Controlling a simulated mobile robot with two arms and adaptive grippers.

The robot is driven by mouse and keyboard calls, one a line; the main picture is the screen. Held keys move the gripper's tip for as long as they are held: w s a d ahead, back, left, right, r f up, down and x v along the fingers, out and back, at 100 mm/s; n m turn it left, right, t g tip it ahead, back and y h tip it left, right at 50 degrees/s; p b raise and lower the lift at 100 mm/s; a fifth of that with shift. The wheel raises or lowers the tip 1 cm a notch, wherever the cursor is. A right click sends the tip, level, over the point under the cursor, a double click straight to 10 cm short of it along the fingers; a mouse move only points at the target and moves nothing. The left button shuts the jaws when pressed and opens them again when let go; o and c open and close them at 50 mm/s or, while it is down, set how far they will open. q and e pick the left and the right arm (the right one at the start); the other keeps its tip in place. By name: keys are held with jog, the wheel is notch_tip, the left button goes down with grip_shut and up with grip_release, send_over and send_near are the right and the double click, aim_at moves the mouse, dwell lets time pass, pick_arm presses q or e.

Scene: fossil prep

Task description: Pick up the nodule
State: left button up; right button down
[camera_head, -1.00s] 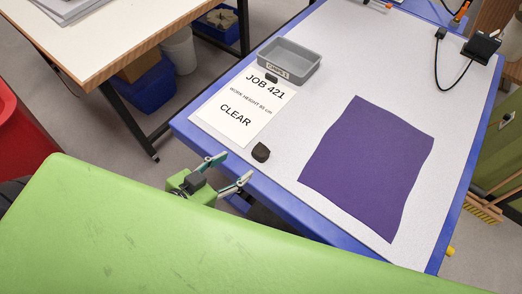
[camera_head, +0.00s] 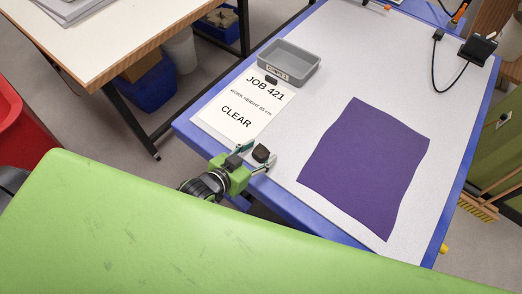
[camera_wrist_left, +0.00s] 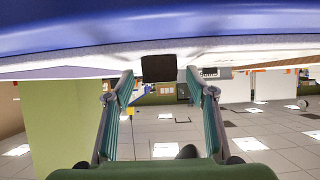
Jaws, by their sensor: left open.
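My right gripper is not in view.
A grey labelled tray (camera_head: 290,62) stands at the table's upper left, with a small dark piece (camera_head: 271,80) before it. A printed sheet (camera_head: 238,118) reads JOB 421. A purple mat (camera_head: 365,168) lies to the right. The blue table edge (camera_head: 290,208) is close below my gripper.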

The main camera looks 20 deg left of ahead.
pick_arm(q)
jog(key=shift+x, duration=0.8)
jog(key=shift+c, duration=0.4)
jog(key=shift+r, duration=0.1)
jog(key=c, duration=1.3)
jog(key=shift+o, duration=0.2)
